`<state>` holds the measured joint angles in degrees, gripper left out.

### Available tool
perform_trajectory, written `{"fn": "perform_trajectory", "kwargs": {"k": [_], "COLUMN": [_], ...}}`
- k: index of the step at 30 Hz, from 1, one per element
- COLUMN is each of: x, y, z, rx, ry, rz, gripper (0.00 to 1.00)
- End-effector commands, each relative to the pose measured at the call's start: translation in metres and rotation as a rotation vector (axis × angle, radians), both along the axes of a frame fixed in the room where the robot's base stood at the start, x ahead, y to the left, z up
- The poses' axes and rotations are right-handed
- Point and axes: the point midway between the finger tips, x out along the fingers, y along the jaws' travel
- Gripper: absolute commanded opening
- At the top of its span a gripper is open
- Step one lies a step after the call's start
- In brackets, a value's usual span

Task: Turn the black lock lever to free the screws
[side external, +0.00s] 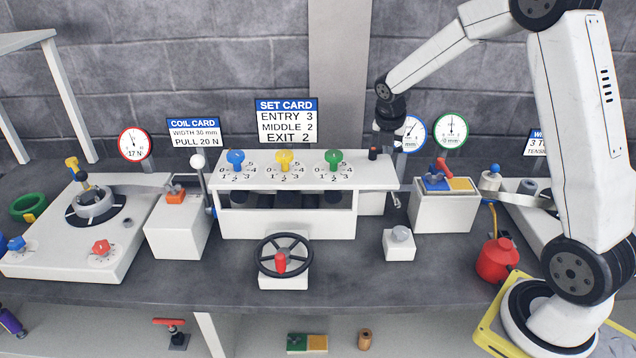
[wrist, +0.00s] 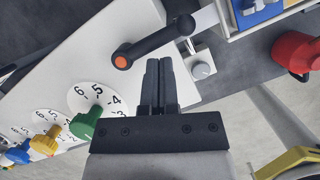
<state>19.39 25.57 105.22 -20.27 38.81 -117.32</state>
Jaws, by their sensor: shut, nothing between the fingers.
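The black lock lever (wrist: 158,42) shows in the wrist view as a black bar with an orange end, at the right end of the white rack, joined to a pale arm at upper right. In the side view, a short black piece (side external: 373,153) stands at the rack's right end. My gripper (wrist: 159,62) is shut and empty, its fingertips close beside the lever's bar; I cannot tell whether they touch it. The blue screw (side external: 236,158), yellow screw (side external: 284,158) and green screw (side external: 334,158) stand upright in a row on the rack (side external: 290,222).
A black handwheel (side external: 284,256) stands in front of the rack. A grey button on a white block (side external: 399,245) is at its front right. A box with blue and yellow pads (side external: 444,210) and a red can (side external: 497,260) lie farther right. Dials stand behind.

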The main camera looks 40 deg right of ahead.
Motion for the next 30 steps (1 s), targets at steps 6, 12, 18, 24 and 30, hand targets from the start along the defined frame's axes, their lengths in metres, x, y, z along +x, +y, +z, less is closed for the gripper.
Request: {"fn": "perform_trajectory", "kwargs": {"k": [6,12,18,24,30], "x": [-0.021,-0.034,-0.041,-0.048,-0.052], "y": [0.014,0.024,0.030,0.036,0.040], "z": [0.002,0.019,0.047,0.075,0.093], "rx": [0.003,0.003,0.004,0.003,0.005], "ry": [0.019,0.024,0.025,0.026,0.028], "rz": [-0.005,-0.011,-0.011,-0.010,-0.011], "gripper": [0.00,0.00,0.00,0.00,0.00]}}
